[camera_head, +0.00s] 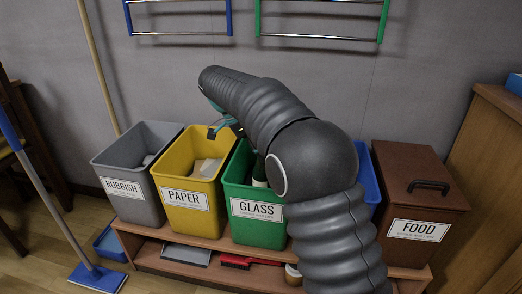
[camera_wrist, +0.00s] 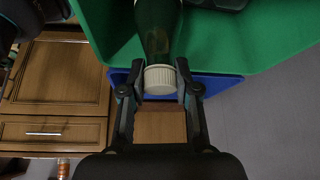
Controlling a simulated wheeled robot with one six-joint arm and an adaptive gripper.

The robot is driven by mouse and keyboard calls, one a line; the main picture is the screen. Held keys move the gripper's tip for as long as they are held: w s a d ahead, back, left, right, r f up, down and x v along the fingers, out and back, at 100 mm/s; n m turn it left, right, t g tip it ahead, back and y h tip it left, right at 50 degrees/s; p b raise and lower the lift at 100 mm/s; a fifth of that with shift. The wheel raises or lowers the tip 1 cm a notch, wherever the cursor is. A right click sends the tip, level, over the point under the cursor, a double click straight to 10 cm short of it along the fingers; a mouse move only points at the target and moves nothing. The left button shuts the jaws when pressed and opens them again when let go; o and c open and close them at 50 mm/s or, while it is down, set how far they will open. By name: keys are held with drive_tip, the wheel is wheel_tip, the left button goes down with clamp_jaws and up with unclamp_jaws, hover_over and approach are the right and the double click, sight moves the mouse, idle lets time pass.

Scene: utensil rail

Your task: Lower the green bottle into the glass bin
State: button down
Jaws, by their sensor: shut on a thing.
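The dark green bottle (camera_wrist: 157,28) with a ribbed white cap (camera_wrist: 160,78) is held between the two fingers of my gripper (camera_wrist: 160,86) in the wrist view, gripped near the cap. The green glass bin (camera_head: 258,224) stands on the low wooden shelf in the head view. Its green wall (camera_wrist: 270,35) fills the upper part of the wrist view around the bottle. In the head view my arm hides most of the gripper and part of the bin's opening. A pale item shows inside the bin; I cannot tell whether it is the held bottle.
The yellow paper bin (camera_head: 190,215) and grey rubbish bin (camera_head: 128,205) stand left of the glass bin. A blue bin (camera_head: 368,185) is partly hidden behind my arm. The brown food bin (camera_head: 412,205) is lidded. A mop (camera_head: 95,275) leans at the left. Two rails hang above.

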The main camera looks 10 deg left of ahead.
drive_tip(key=shift+f+b, duration=0.65)
drive_tip(key=shift+f, duration=0.45)
idle(0.6)
drive_tip(key=c, duration=0.8)
unclamp_jaws()
drive_tip(key=shift+o, duration=0.2)
